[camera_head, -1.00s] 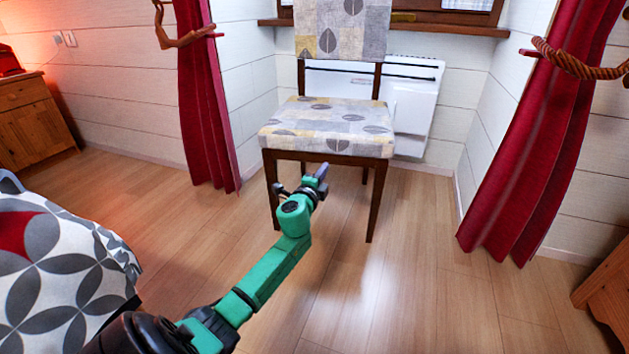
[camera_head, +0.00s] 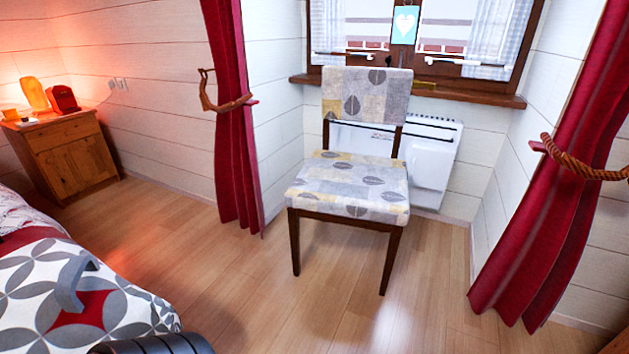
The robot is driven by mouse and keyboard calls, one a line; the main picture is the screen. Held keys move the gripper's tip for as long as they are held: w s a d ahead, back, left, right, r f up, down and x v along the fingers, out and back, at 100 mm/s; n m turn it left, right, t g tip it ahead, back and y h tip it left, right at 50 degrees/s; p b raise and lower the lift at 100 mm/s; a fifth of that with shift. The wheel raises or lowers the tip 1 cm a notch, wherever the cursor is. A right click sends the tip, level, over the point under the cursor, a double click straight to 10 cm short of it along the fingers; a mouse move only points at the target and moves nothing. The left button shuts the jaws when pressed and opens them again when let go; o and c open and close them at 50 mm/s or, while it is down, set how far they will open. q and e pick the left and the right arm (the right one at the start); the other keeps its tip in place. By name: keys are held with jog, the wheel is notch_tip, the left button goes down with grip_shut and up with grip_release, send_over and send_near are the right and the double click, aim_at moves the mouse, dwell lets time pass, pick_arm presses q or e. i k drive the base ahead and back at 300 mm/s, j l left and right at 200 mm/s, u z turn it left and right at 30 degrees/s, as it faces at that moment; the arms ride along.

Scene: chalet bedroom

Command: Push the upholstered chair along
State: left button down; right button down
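The upholstered chair (camera_head: 346,188) stands upright on the wood floor in the middle of the head view. Its seat and back have a grey, white and yellow leaf pattern, and its legs are dark wood. Its back is toward the window and its seat front faces me. A dark ribbed piece at the bottom edge, left of centre, looks like part of my arm. Nothing of mine is seen touching the chair.
A white wall heater (camera_head: 432,165) is behind the chair, under the window sill (camera_head: 470,94). Red curtains hang left (camera_head: 232,120) and right (camera_head: 545,190). A patterned bed (camera_head: 40,300) fills the lower left. A wooden cabinet (camera_head: 75,160) stands far left. Floor before the chair is clear.

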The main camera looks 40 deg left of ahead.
aim_at(368, 191)
jog(key=i+j+u, duration=0.25)
jog(key=i, duration=0.2)
jog(key=i+j+u, duration=0.25)
jog(key=i, duration=0.2)
jog(key=i+u, duration=0.25)
jog(key=i, duration=0.2)
